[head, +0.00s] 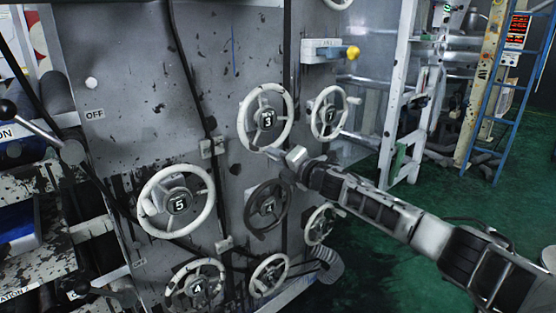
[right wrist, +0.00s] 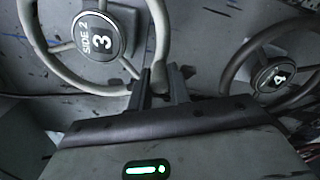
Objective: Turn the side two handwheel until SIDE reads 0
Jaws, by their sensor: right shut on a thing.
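The side two handwheel (head: 244,127) is a pale, paint-worn wheel with a dark hub, upright on the grey panel near the middle of the head view. In the right wrist view its hub (right wrist: 101,36) is marked "SIDE 2" and "3". My right gripper (head: 284,158) reaches in from the right at the wheel's lower right. In the right wrist view the gripper (right wrist: 160,84) is shut on the rim, which passes between its fingers. A red-lit display (head: 518,30) stands at the upper right, too small to read. My left gripper is out of view.
A dark handwheel marked 4 (right wrist: 281,77) is close beside my right gripper. Wheel 5 (head: 146,203) is lower left, and another pale wheel (head: 342,103) is to the right. A yellow-knobbed lever (head: 352,53) juts out above. Green floor (head: 370,270) is open at right.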

